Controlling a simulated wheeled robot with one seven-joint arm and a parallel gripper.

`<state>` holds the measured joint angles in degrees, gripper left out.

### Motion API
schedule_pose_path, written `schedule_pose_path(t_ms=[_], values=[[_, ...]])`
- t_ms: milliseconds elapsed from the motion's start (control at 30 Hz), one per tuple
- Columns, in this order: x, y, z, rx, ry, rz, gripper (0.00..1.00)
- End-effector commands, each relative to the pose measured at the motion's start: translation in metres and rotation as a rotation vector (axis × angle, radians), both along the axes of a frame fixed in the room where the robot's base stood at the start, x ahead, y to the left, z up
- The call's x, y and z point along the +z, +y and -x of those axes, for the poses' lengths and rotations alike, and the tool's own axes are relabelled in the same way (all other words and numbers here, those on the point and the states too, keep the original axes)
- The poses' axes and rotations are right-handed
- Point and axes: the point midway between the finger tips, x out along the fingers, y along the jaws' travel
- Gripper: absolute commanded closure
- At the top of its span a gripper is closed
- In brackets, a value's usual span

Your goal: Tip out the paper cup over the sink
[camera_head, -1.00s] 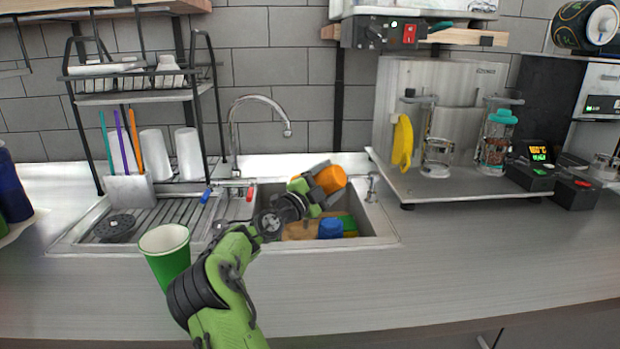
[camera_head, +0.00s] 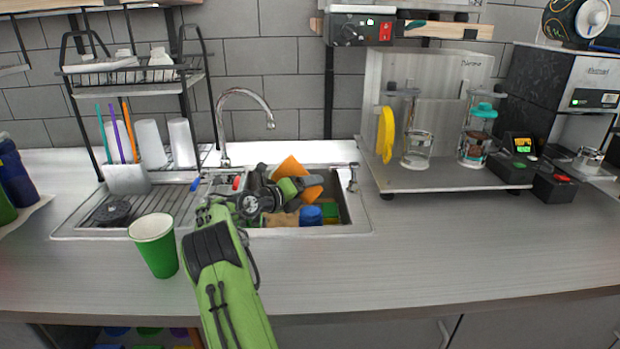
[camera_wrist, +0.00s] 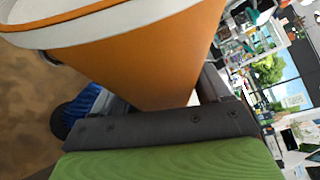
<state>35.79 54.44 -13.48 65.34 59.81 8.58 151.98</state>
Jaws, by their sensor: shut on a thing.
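An orange paper cup with a white rim is held in my gripper (camera_head: 288,188) above the sink (camera_head: 345,212). The orange cup (camera_head: 293,168) is tilted in the head view, and my gripper covers part of it. In the wrist view the orange cup (camera_wrist: 165,60) fills the upper middle, with its wide rim to the left and its narrow end toward the gripper. I cannot see into the cup. A green paper cup (camera_head: 157,248) stands upright on the counter, left of my arm.
The sink holds a blue item (camera_head: 308,215) and other colored items. A faucet (camera_head: 243,95) rises behind it. A drying rack (camera_head: 135,88) with cups stands left. A metal platform (camera_head: 440,178) with glass canisters stands right. The front-right counter is clear.

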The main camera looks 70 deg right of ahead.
Motion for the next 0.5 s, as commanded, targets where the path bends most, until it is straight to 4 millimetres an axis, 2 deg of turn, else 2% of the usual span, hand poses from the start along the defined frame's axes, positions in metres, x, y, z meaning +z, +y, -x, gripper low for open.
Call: schedule_pose_path(t_ms=[33,200,333,500], values=[[0.007,-0.001,-0.003,0.000,-0.068,0.000,0.59],[0.007,-0.001,-0.016,-0.001,-0.327,0.014,0.59],[0.004,-0.002,-0.027,0.002,-0.430,0.023,0.59],[0.018,-0.003,-0.046,0.001,-0.642,0.036,0.59]])
